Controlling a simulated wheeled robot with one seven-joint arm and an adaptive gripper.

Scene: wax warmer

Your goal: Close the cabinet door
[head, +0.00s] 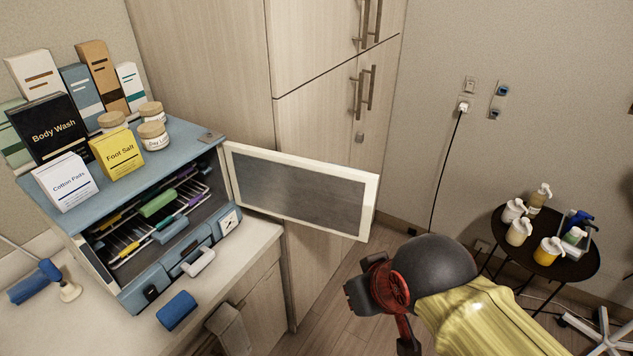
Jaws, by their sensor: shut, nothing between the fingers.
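The small blue cabinet (180,150) stands on the counter at left with its front open. Its door (300,190), a white frame around a grey panel, stands wide open, out to the right from the cabinet's right edge. Inside are shelves with green, yellow and purple-tipped tools, above blue drawers. My gripper (362,296), dark with a red part behind it, is shut and empty.
Boxes and jars, including a yellow Foot Salt box (118,151), stand on the cabinet. A tall wooden cupboard (305,120) rises behind the door. A round black table (560,262) with bottles stands at right.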

